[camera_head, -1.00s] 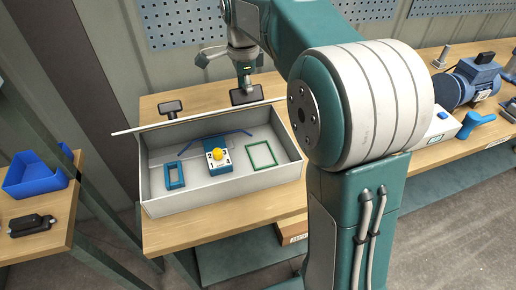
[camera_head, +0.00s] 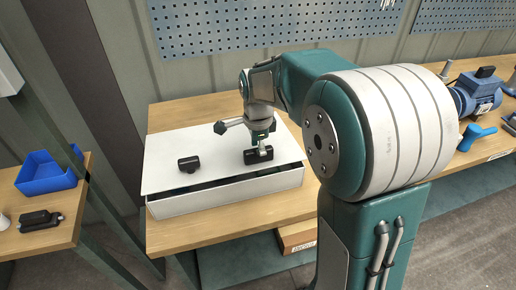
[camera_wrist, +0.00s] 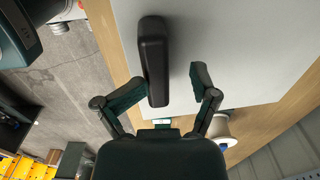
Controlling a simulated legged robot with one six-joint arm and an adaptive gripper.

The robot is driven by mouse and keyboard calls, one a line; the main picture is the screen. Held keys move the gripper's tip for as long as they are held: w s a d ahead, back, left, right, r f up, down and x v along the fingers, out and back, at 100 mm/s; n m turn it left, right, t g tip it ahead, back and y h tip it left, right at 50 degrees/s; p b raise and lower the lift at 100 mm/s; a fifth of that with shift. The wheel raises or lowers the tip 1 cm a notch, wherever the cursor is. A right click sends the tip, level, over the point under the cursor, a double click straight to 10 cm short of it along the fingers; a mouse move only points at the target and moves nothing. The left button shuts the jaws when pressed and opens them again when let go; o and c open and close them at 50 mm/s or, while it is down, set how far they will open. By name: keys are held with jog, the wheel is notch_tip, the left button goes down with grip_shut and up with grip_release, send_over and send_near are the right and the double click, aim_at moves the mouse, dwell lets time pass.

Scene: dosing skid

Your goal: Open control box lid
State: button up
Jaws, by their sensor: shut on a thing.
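The white control box (camera_head: 228,194) sits on the wooden bench. Its flat white lid (camera_head: 222,165) lies over it, slightly raised at the front, with a dark gap between lid and box. The lid carries two black handles, a left one (camera_head: 188,164) and a right one (camera_head: 262,156). My gripper (camera_head: 258,146) is at the right handle and shut on it. In the wrist view, the black handle (camera_wrist: 152,58) shows between the fingers of my gripper (camera_wrist: 160,88), above the pale lid (camera_wrist: 235,45). The box's contents are hidden.
A blue bin (camera_head: 48,172) and a black device (camera_head: 42,219) lie on the left bench (camera_head: 65,235). A blue motor (camera_head: 478,92) and a blue handled part (camera_head: 474,137) are on the right. A pegboard (camera_head: 270,25) is behind.

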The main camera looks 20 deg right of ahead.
jog(key=shift+g, duration=0.3)
notch_tip(320, 180, up, 9)
jog(key=shift+w, duration=0.15)
jog(key=f, duration=1)
jog(key=shift+s+f, duration=0.3)
jog(key=shift+s, duration=0.1)
grip_shut()
